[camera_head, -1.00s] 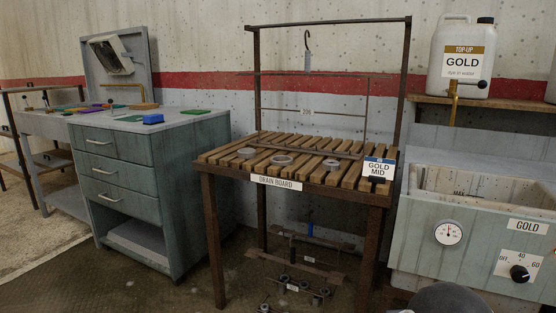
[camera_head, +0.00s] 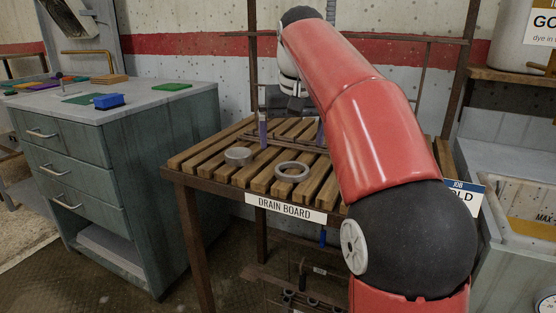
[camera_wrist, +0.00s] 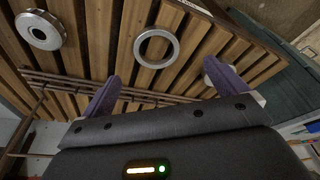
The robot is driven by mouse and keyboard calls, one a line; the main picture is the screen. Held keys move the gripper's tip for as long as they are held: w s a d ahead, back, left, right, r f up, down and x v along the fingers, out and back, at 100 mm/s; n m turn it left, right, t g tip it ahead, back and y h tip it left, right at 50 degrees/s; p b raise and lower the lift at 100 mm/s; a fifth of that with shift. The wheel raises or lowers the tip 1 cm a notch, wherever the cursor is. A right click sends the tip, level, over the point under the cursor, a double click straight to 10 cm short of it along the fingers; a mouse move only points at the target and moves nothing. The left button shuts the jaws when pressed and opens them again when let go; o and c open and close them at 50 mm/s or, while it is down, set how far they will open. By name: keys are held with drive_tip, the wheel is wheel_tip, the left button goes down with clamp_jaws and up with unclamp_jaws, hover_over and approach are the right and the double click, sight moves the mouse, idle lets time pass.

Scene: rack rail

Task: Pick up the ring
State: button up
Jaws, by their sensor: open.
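A flat pale metal ring (camera_head: 292,171) lies on the slatted drain board (camera_head: 183,164), near its front edge. In the wrist view the ring (camera_wrist: 139,48) lies just beyond my fingertips, near the gap between them, with slats showing through its hole. My gripper (camera_head: 291,134) is open and empty above the board, behind the ring in the head view. Its two purple fingers also show in the wrist view (camera_wrist: 165,84), apart from the ring.
A taller round metal piece (camera_head: 238,156) sits left of the ring; one finger partly covers it in the wrist view. A thick holed disc (camera_wrist: 40,31) shows there too; my arm hides it in the head view. A bench (camera_head: 140,103) stands left, a basin (camera_head: 520,215) right.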

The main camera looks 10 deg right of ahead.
sight(292, 173)
drive_tip(key=shift+w+f, duration=0.25)
drive_tip(key=shift+f, duration=0.15)
drive_tip(key=x, duration=0.2)
drive_tip(key=b+x, duration=0.1)
drive_tip(key=x, duration=0.1)
drive_tip(key=b+x, duration=0.1)
drive_tip(key=x, duration=0.1)
drive_tip(key=shift+s+d+f, duration=0.1)
drive_tip(key=shift+d+f, duration=0.2)
drive_tip(key=shift+f, duration=0.05)
drive_tip(key=shift+c, duration=0.4)
drive_tip(key=c, duration=1)
drive_tip(key=shift+r, duration=0.15)
